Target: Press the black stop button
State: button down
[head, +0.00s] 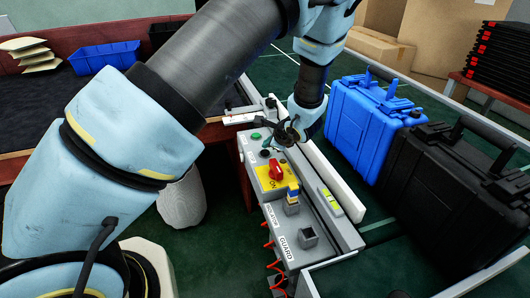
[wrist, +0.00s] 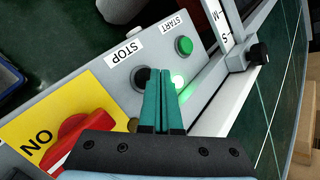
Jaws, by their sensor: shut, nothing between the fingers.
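The black stop button (wrist: 140,78) is on the grey control panel beside the STOP label (wrist: 125,50) in the wrist view. My gripper (wrist: 167,84) is shut and empty. Its teal fingers overlap the right edge of the button in that view, and I cannot tell whether they touch it. In the head view my gripper (head: 284,137) is over the far end of the panel, and the stop button is hard to make out there. The green start button (wrist: 184,45) is just beyond the fingertips, by the START label. A lit green-white lamp (wrist: 179,81) shows right of the fingers.
A red rotary switch (head: 275,170) on a yellow plate is near the gripper. A blue case (head: 366,118) and a black case (head: 436,180) stand to the right.

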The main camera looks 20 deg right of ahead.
aim_at(268, 154)
jog(key=shift+f, duration=0.15)
jog(key=shift+f+b, duration=0.3)
jog(key=shift+b, duration=0.5)
jog(key=shift+f+b, duration=0.4)
jog(key=shift+b, duration=0.2)
dwell(0.6)
jog(key=shift+r, duration=0.1)
jog(key=shift+r+p, duration=0.4)
jog(key=shift+r, duration=0.35)
jog(key=shift+r+p, duration=1.5)
jog(key=shift+r, duration=1.05)
